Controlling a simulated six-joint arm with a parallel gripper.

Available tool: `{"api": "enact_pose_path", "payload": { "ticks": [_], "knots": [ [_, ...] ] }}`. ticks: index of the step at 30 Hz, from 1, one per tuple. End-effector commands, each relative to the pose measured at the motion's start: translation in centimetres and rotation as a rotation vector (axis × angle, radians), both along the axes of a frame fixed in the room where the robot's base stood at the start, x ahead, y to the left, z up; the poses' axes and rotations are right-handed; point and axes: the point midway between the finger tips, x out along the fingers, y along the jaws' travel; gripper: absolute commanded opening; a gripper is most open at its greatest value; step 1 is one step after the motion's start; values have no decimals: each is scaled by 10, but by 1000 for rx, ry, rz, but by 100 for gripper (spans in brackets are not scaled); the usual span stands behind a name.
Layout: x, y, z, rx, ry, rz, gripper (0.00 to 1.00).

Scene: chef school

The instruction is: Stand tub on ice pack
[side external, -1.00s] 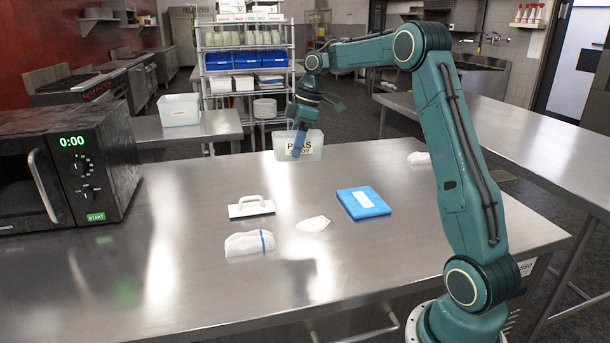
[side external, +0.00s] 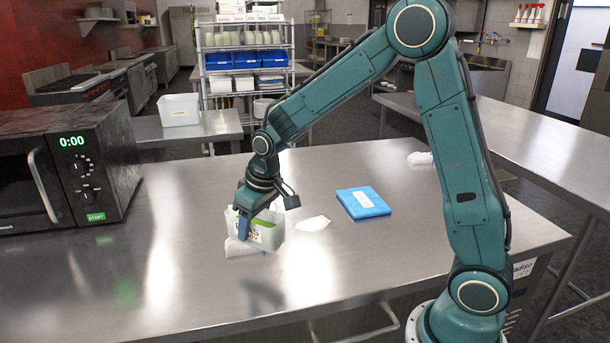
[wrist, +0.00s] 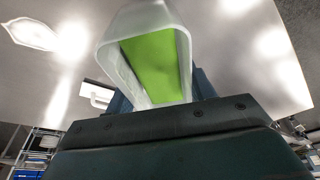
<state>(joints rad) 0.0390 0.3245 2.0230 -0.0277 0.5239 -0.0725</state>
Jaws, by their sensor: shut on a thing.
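The tub (side external: 268,234) is a translucent, pale box with green inside and dark lettering on its side. My gripper (side external: 243,222) is shut on its wall and holds it, somewhat tilted, over the near-middle of the steel table. In the wrist view the tub (wrist: 118,62) shows its open mouth and bright green inside. The ice pack (side external: 372,205), a flat blue slab with a white label, lies on the table to the right of the tub, well apart from it. Nothing stands on it. The tub's underside is hidden.
A microwave (side external: 70,165) stands at left. The table (side external: 420,235) right of the ice pack is clear.

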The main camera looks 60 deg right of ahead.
Motion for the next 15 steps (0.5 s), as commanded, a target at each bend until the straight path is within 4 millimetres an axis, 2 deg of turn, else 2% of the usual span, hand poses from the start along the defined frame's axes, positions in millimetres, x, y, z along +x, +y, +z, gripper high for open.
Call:
{"api": "enact_pose_path", "payload": {
  "ticks": [6,15],
  "knots": [
    [-15,10,-9,0,-1,-45,24],
    [-16,9,-10,0,-1,-64,24]
  ]
}}
